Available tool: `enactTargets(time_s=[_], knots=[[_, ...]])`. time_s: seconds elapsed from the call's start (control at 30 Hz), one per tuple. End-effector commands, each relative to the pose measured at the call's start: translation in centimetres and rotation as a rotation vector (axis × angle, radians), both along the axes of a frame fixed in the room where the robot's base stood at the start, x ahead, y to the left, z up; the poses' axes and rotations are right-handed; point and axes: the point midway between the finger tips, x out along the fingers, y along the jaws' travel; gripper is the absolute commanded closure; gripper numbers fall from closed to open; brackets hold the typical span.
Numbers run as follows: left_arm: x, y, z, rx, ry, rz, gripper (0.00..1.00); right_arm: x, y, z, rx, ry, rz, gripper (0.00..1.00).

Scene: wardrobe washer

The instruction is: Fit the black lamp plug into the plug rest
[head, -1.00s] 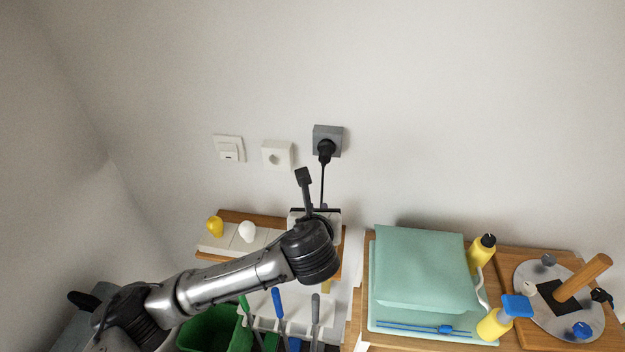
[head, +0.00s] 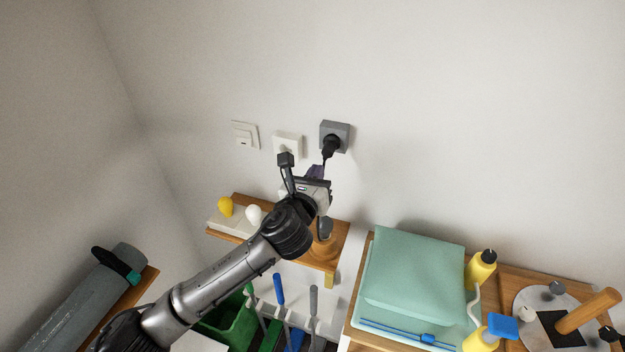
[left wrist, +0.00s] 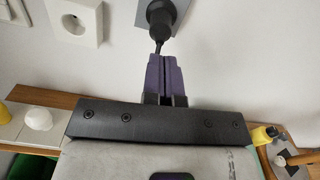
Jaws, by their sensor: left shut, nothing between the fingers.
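The black lamp plug (head: 331,146) sits in the grey wall socket (head: 343,130), with its cord hanging below. The plug also shows at the top of the left wrist view (left wrist: 160,17), in front of the grey socket plate (left wrist: 180,6). My left gripper (head: 315,172) is just below the plug. Its purple fingers (left wrist: 166,78) are shut together, empty, pointing up toward the plug and overlapping the cord's line; I cannot tell whether they touch it. I cannot make out the plug rest for certain. My right gripper is not in view.
A white socket (head: 287,144) and a switch (head: 245,135) are left of the grey socket. A wooden shelf (head: 322,258) below holds a yellow bulb (head: 226,206), a white bulb (head: 252,214) and a round wooden item. Folded teal cloth (head: 415,270) lies right. The wall above is clear.

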Motion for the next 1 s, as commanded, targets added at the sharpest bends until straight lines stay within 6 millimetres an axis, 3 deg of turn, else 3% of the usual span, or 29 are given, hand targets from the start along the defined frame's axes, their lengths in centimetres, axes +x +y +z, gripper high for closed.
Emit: enactTargets(time_s=[0.43,1.0], knots=[[3.9,-1.2,-0.1,-0.002,0.002,0.002,1.00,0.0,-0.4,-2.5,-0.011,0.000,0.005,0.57],[4.6,-1.4,0.0,-0.002,0.002,0.001,1.00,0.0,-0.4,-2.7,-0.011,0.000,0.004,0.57]])
